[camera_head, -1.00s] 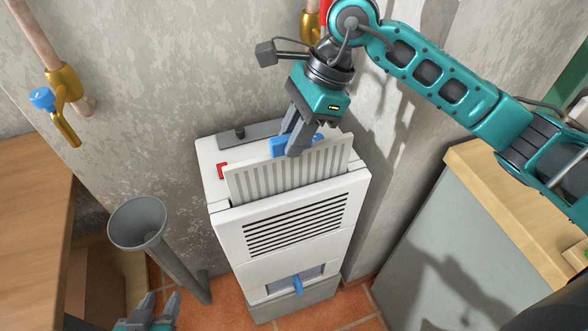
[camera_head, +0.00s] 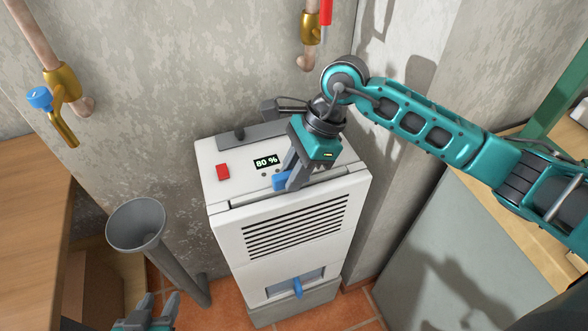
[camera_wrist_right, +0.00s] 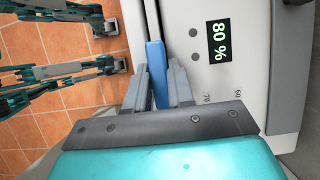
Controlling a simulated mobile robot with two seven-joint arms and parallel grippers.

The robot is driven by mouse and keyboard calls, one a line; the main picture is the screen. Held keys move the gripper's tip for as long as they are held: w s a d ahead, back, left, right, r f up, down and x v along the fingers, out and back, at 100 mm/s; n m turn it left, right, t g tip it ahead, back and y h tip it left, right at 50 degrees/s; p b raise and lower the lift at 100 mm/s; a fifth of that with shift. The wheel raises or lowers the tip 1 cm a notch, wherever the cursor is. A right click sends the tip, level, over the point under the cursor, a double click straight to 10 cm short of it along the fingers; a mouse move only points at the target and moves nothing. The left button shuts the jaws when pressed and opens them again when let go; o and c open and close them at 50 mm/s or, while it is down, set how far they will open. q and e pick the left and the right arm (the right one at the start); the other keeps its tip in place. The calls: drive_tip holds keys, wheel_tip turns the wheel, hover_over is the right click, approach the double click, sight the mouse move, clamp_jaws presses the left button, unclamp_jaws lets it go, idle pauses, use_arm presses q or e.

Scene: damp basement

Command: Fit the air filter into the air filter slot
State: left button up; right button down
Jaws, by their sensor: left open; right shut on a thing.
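The air filter's blue grip (camera_head: 281,181) shows at the top of the white dehumidifier (camera_head: 230,235). The pale ribbed panel of the filter is out of sight, down in the air filter slot (camera_head: 245,203) along the top front edge. My right gripper (camera_head: 291,184) is shut on the blue grip, right at the slot. In the right wrist view the grip (camera_wrist_right: 155,70) sits between the two fingers (camera_wrist_right: 157,95). My left gripper (camera_head: 158,303) is open and empty at the lower left, apart from the machine.
The top panel shows a display reading 80 % (camera_head: 265,161) and a red part (camera_head: 222,171). A grey funnel pipe (camera_head: 137,225) stands left of the machine. A wooden surface (camera_head: 30,215) is at left, a grey cabinet (camera_head: 430,240) at right. The wall is close behind.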

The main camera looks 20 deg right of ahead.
drive_tip(key=c, duration=1)
unclamp_jaws()
drive_tip(key=shift+r+p, duration=0.1)
drive_tip(key=shift+p, duration=0.2)
drive_tip(key=v, duration=1.2)
drive_tip(key=shift+w, duration=0.1)
